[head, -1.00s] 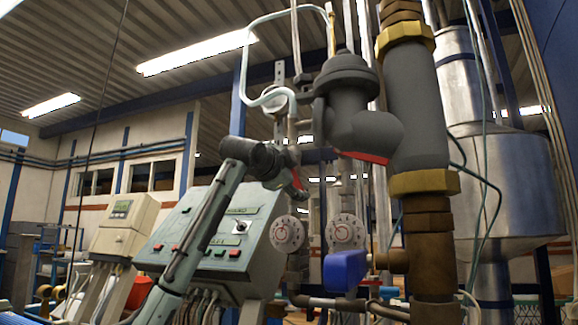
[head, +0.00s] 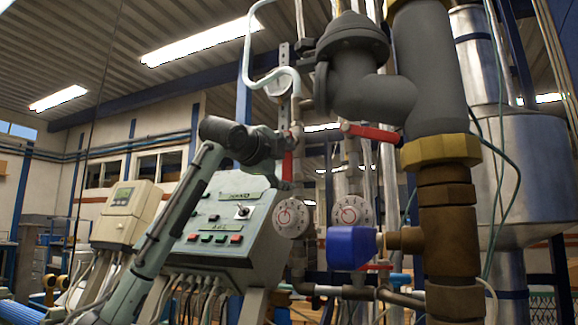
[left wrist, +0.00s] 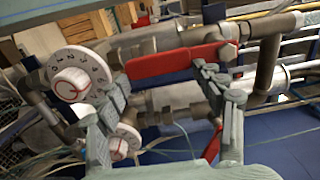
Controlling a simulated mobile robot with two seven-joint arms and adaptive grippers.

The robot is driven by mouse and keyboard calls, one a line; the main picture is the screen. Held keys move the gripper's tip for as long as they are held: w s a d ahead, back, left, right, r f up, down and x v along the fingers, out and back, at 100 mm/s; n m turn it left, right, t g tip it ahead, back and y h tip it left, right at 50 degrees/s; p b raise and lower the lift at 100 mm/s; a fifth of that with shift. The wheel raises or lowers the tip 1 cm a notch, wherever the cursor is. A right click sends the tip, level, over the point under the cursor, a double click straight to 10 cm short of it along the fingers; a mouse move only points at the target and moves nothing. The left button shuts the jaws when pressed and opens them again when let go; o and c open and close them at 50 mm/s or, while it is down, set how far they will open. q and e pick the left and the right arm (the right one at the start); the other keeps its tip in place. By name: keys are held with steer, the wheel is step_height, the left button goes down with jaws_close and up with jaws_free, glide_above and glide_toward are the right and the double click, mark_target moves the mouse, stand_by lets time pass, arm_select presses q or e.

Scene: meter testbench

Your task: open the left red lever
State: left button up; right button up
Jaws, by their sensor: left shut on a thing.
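The left red lever (head: 287,166) shows as a narrow, upright red strip beside the left pipe in the head view. My left gripper (head: 285,143) is at this lever, and its fingers are partly hidden against the pipes. In the left wrist view the red lever (left wrist: 178,63) lies across the picture between the fingertips of my left gripper (left wrist: 163,80), which is shut on it. A second red lever (head: 371,132) sits roughly level on the pipe to the right. My right gripper is not in view.
Two white dials, left (head: 291,217) and right (head: 352,213), sit below the levers. A blue valve body (head: 351,247) and thick brown pipe (head: 448,235) stand at the right. A grey control box (head: 225,222) is behind my left arm.

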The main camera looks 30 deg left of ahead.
arm_select(q)
steer(key=shift+a+r, duration=0.3)
steer(key=shift+r, duration=0.05)
steer(key=o, duration=1.7)
steer(key=shift+w+f, duration=0.25)
steer(key=shift+d, duration=0.1)
steer(key=shift+s+f, duration=0.1)
steer(key=shift+s, duration=0.05)
steer(key=s, duration=1.2)
steer(key=shift+d, duration=0.35)
steer(key=shift+w, duration=0.1)
